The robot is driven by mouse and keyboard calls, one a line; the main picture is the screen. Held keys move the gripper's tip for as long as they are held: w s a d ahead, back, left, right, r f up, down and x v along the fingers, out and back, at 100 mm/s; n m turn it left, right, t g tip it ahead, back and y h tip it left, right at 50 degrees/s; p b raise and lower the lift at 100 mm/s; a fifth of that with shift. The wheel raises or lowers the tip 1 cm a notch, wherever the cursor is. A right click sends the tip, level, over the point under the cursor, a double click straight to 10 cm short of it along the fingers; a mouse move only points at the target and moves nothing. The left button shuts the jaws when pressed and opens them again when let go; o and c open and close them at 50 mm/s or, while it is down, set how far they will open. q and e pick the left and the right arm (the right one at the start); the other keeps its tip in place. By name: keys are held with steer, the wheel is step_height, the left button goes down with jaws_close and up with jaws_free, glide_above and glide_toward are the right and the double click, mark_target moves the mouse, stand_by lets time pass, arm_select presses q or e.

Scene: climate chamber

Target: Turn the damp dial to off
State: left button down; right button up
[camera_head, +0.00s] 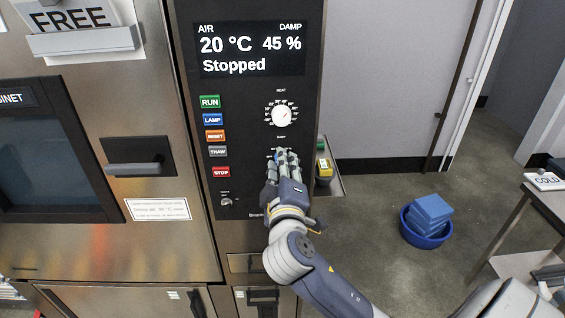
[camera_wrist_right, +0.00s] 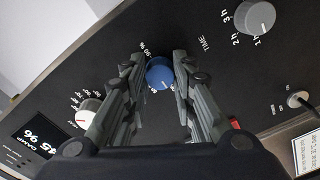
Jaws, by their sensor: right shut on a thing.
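The damp dial is a blue knob (camera_wrist_right: 160,74) on the black control panel (camera_head: 247,145), below the white heat dial (camera_head: 281,116). In the head view it is mostly hidden behind my right gripper (camera_head: 284,156). In the wrist view the two fingers of this gripper (camera_wrist_right: 155,66) stand on either side of the blue knob and are shut on it. The display (camera_head: 250,50) reads air 20 °C, damp 45 % and "Stopped". My left gripper is not in view.
Several coloured buttons (camera_head: 214,135) line the panel left of the dials. A steel door handle (camera_head: 137,169) sticks out left. A blue tub (camera_head: 426,238) stands on the floor to the right.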

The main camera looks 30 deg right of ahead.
steer(key=shift+f, duration=0.1)
stand_by(0.3)
steer(key=o, duration=1.1)
steer(key=shift+c, duration=0.2)
steer(key=v, duration=0.7)
steer(key=shift+s, duration=0.25)
steer(key=shift+a, duration=0.1)
